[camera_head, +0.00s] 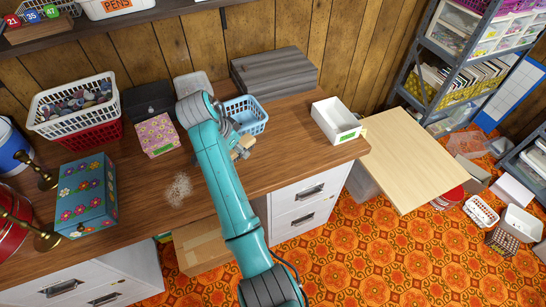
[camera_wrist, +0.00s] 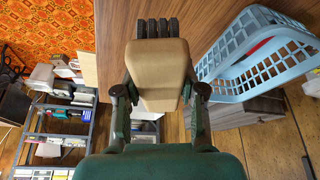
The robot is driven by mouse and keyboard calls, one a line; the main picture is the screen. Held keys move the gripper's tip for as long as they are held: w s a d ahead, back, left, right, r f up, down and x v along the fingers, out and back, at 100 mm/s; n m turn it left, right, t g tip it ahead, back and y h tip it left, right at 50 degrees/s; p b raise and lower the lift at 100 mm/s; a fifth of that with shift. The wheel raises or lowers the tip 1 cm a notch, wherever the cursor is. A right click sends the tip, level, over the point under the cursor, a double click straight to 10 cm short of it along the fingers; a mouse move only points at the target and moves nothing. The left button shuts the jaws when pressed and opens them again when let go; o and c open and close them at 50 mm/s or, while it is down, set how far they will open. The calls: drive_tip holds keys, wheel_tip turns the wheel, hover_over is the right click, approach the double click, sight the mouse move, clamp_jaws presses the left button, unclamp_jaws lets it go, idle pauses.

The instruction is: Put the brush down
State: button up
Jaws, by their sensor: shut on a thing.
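My gripper (camera_wrist: 160,91) is shut on the brush (camera_wrist: 158,62), with one finger on each side of its tan block. Dark bristles show at the block's far end in the wrist view. In the head view a small tan part of the brush (camera_head: 246,143) shows beside my arm, just in front of the blue basket; my arm hides most of the gripper. The wooden desk (camera_head: 290,130) lies under it. I cannot tell whether the brush touches the desk. A pale dusty patch (camera_head: 178,190) lies on the desk to the left of my arm.
The blue basket (camera_head: 252,127) stands close behind the brush and shows at right in the wrist view (camera_wrist: 265,45). A white bin (camera_head: 336,121) stands near the desk's right end. A pink flowered box (camera_head: 157,135) is at left. Bare desk lies between basket and bin.

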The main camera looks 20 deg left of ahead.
hover_over(246, 171)
drive_tip(key=f, duration=0.5)
drive_tip(key=shift+s+f, duration=0.1)
drive_tip(key=shift+s, duration=0.2)
drive_tip(key=shift+a+f, duration=0.15)
drive_tip(key=shift+f, duration=2.15)
drive_tip(key=shift+s+f, duration=0.1)
drive_tip(key=shift+f, duration=0.15)
drive_tip(key=o, duration=1.1)
drive_tip(key=shift+f, duration=0.1)
drive_tip(key=shift+a+r, duration=0.1)
drive_tip(key=shift+r, duration=0.5)
drive_tip(key=v, duration=1.1)
drive_tip(key=shift+s+r, duration=0.2)
